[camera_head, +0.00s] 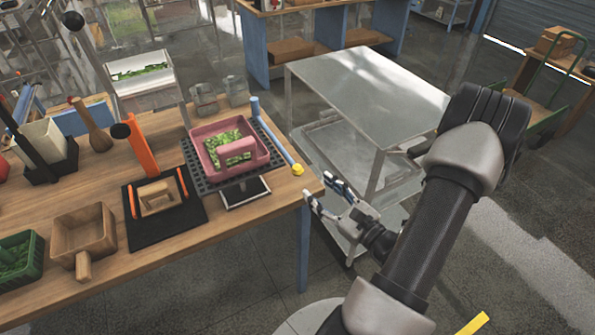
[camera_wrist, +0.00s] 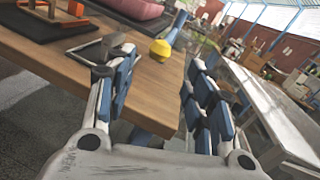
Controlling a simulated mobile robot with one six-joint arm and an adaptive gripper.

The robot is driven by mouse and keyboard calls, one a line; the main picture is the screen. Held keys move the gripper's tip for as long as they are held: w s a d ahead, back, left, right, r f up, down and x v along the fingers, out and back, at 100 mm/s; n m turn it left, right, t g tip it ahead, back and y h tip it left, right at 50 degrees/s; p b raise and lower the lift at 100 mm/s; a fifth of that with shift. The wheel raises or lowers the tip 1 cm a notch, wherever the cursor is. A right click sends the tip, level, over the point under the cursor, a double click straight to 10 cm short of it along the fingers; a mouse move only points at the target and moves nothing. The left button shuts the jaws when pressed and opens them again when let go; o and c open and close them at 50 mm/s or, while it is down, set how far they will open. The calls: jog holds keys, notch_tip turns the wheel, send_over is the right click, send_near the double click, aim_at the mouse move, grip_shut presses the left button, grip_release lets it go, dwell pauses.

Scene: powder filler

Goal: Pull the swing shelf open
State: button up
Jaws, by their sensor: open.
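The swing shelf looks to be the dark perforated plate (camera_head: 200,178) at the table's right end, with a pink bin (camera_head: 211,161) of green pieces on it. A blue bar (camera_head: 275,140) runs along its right side and ends in a yellow knob (camera_head: 298,169). The knob (camera_wrist: 160,49) also shows in the wrist view, in the picture between my fingertips and beyond them. My gripper (camera_head: 321,191) is open and empty, just right of the table corner and near the knob, apart from it. In the wrist view my gripper (camera_wrist: 155,62) has both fingers spread.
The wooden table (camera_head: 240,224) has its corner and blue leg (camera_head: 303,245) close to my fingers. A metal cart (camera_head: 375,95) stands to the right, close beside my gripper.

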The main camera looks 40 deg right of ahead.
aim_at(301, 174)
jog(key=w+b, duration=0.1)
jog(key=w, duration=0.9)
jog(key=shift+d, duration=0.15)
jog(key=shift+s, duration=0.1)
grip_shut()
